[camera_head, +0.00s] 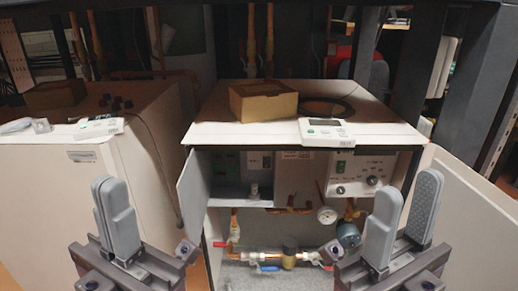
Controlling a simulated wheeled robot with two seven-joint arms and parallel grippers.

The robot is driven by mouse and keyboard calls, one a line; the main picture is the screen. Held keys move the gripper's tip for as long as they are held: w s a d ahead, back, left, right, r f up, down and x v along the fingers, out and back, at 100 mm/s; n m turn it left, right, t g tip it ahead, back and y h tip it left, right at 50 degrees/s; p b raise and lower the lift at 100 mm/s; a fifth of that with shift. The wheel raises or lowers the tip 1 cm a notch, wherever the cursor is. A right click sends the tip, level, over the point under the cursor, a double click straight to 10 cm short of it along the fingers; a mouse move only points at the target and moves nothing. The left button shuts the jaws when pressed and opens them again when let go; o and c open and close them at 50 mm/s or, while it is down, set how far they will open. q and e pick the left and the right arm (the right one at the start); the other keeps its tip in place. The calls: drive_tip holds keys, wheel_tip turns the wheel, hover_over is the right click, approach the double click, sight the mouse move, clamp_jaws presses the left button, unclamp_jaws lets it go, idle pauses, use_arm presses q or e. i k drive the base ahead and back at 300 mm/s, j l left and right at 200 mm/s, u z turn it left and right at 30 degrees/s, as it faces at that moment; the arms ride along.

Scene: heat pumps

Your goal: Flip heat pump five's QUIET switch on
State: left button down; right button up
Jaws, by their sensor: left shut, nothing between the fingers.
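An open white heat pump cabinet (205,133) stands in the middle; its number is too small to read. Inside its upper part, at right, is a light control panel (360,174) with a green element and dark knobs. Further left inside are small green-and-white switch units (259,161). I cannot tell which control is the QUIET switch. My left gripper (113,190) is shut and empty, at left in front of the neighbouring white unit. My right gripper (405,195) is open and empty, in front of the cabinet's right side, apart from the panel in the picture.
A cardboard box (263,102) and a white handheld controller (325,132) lie on the cabinet top. A grey flap (193,190) stands open at left, a white door (468,215) at right. Pipes, a gauge (327,215) and a blue-handled valve (268,267) fill the lower part.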

sight(267, 160)
drive_tip(key=i+j, duration=0.65)
drive_tip(key=j, duration=0.15)
drive_tip(key=i+l+z, duration=0.05)
